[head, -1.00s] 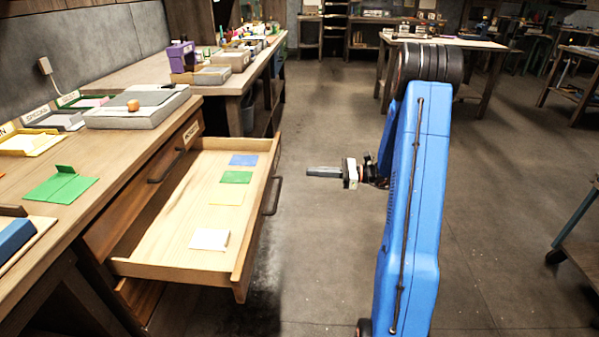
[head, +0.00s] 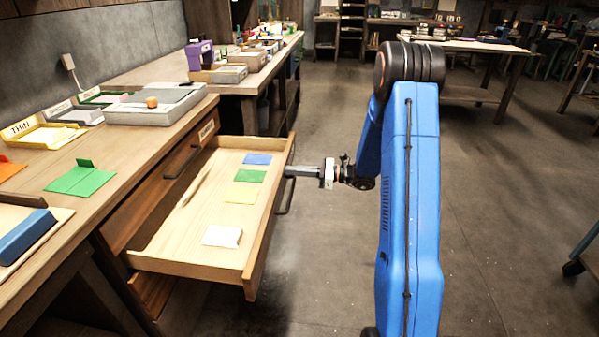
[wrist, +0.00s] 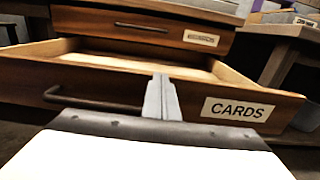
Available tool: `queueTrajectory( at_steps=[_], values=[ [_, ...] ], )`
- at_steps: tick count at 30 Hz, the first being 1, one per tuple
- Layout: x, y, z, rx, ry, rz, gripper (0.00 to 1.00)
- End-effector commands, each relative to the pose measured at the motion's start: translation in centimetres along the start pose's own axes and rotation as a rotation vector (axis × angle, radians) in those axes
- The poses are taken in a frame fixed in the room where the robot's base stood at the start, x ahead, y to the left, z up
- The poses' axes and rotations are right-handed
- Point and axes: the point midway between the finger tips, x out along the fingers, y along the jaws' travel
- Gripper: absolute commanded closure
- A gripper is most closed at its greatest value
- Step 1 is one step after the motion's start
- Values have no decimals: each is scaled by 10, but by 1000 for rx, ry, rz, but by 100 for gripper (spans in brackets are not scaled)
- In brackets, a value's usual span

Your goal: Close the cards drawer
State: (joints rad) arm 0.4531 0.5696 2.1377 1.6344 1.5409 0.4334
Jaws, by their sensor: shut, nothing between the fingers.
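The cards drawer (head: 192,222) is a wooden drawer pulled well out of the bench. In it lie a blue, a green, a yellow and a white card. Its dark bar handle (head: 287,190) is on the front face. In the wrist view the drawer front (wrist: 185,98) bears a "CARDS" label (wrist: 238,110), with the handle (wrist: 90,100) left of the fingers. My gripper (head: 288,171) is shut and empty, its tips at the drawer front near the handle's far end. In the wrist view the fingertips (wrist: 161,82) overlap the front between handle and label; I cannot tell whether they touch.
A closed drawer (wrist: 140,27) sits above the cards drawer. The bench top (head: 125,150) holds a green folded card (head: 82,178), labelled trays and a grey box (head: 155,106). Open floor (head: 330,270) lies right of the drawer.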

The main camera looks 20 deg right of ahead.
Motion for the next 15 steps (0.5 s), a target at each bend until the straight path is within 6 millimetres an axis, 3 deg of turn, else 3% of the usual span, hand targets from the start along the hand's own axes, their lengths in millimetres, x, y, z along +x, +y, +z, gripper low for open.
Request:
queueTrajectory(
  at_steps=[15],
  values=[
    [10, 0, 0, 0, 0, 0, 100]
  ],
)
